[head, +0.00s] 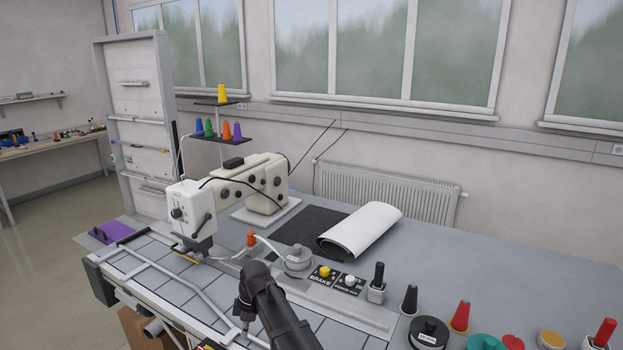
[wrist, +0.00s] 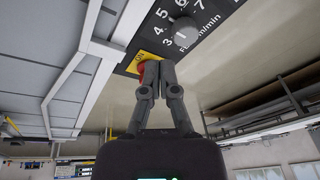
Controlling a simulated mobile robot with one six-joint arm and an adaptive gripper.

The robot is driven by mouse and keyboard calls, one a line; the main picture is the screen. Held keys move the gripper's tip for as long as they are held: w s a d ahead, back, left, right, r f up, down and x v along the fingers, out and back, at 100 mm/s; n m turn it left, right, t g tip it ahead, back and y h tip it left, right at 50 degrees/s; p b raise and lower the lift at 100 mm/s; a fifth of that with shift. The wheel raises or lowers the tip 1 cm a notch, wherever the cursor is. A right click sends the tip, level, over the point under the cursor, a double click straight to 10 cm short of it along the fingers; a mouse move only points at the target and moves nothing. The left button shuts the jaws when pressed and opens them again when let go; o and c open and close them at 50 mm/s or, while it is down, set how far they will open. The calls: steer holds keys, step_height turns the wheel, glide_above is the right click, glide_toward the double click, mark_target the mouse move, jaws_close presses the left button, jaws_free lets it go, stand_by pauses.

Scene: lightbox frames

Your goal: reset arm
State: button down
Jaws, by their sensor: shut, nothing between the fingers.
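My gripper (wrist: 160,68) shows in the wrist view with its two dark fingers together and nothing between them. The fingertips overlap a red button (wrist: 142,66) on a yellow plate in the picture; I cannot tell whether they touch it. A dark panel with a numbered dial (wrist: 185,31) is just above and to the right of the fingertips. In the head view my dark arm (head: 275,308) reaches up from the bottom edge over the front of the table. The gripper itself cannot be made out clearly there.
A white sewing machine (head: 190,213) stands on the grey table (head: 470,262), with thread cones on a stand behind it. A white roll (head: 362,229) lies on a dark mat. A brake panel (head: 335,279), spools and cones line the front right. The table's back right is clear.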

steer(key=s+d+m, duration=0.1)
steer(key=d+m, duration=0.2)
steer(key=d, duration=0.3)
steer(key=s+d+m, duration=0.1)
steer(key=d+m, duration=0.2)
steer(key=d, duration=0.3)
steer(key=s+d+f+m, duration=0.1)
steer(key=d+m, duration=0.1)
steer(key=d, duration=0.4)
steer(key=shift+d+f+m+t+h+b, duration=0.1)
steer(key=shift+d+m+t+h+b, duration=0.15)
steer(key=shift+m+t+h+b, duration=0.15)
steer(key=s+d+m, duration=0.2)
steer(key=d+m, duration=0.1)
steer(key=d, duration=0.2)
steer(key=s+d+m+h, duration=0.1)
steer(key=s+d+m, duration=0.2)
steer(key=d, duration=0.3)
steer(key=s+d+f+m, duration=0.1)
steer(key=s+d+m, duration=0.2)
steer(key=d+m, duration=0.1)
steer(key=shift+d+t+h+b, duration=0.3)
steer(key=shift+d, duration=0.45)
steer(key=shift+s+d+m, duration=0.2)
steer(key=shift+d+m, duration=0.1)
steer(key=shift+d, duration=0.05)
